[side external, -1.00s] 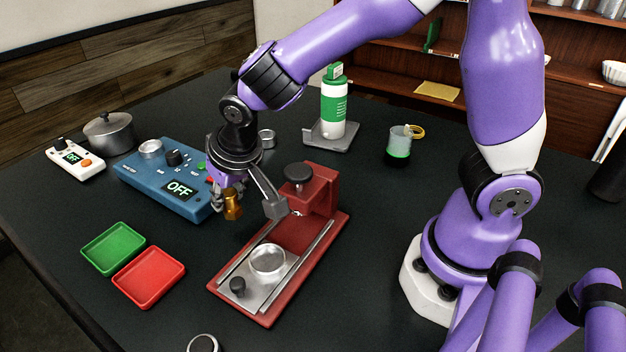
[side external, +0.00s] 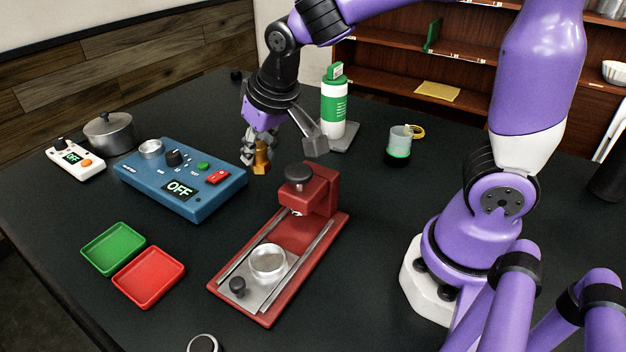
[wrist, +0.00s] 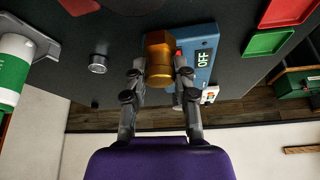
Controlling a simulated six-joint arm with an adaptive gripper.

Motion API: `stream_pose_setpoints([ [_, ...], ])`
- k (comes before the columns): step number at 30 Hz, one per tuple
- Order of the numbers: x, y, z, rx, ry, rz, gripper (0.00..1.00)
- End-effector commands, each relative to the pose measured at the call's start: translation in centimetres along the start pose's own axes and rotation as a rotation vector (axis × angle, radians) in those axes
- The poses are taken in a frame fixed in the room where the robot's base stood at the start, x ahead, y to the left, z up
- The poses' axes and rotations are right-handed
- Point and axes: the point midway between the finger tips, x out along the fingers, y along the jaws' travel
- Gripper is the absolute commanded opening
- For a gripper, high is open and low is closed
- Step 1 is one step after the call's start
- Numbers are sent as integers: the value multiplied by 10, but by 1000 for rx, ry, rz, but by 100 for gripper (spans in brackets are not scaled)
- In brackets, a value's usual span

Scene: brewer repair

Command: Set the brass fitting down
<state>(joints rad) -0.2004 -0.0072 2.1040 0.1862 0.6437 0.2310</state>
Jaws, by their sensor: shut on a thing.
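The brass fitting (side external: 262,157) is an orange-gold, faceted piece. My gripper (side external: 252,150) is shut on it, just right of the blue control box's back corner in the side external view. The fitting hangs below the gripper there; I cannot tell its exact height above the table. In the wrist view the fitting (wrist: 159,58) sits between the two fingers of my gripper (wrist: 160,75) and overlaps the edge of the blue box.
The blue box (side external: 150,185) reads OFF. A red press (side external: 319,190) stands in front, green (side external: 113,249) and red (side external: 149,277) trays at left. A green-white bottle (side external: 333,110) stands behind. A small metal cup (wrist: 97,63) shows in the wrist view. Dark table lies clear right of the press.

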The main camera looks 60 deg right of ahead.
Motion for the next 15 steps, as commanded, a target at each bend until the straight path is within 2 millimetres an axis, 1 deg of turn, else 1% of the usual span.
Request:
stream_pose_setpoints([
  [2, 5, 12, -3, 4, 1, 3, 0],
  [5, 19, 31, -5, 8, -2, 4, 0],
  [9, 46, 64, -11, 9, -3, 4, 0],
  [12, 64, 84, -15, 7, -3, 2, 0],
  [15, 76, 99, -18, 4, -1, 1, 0],
])
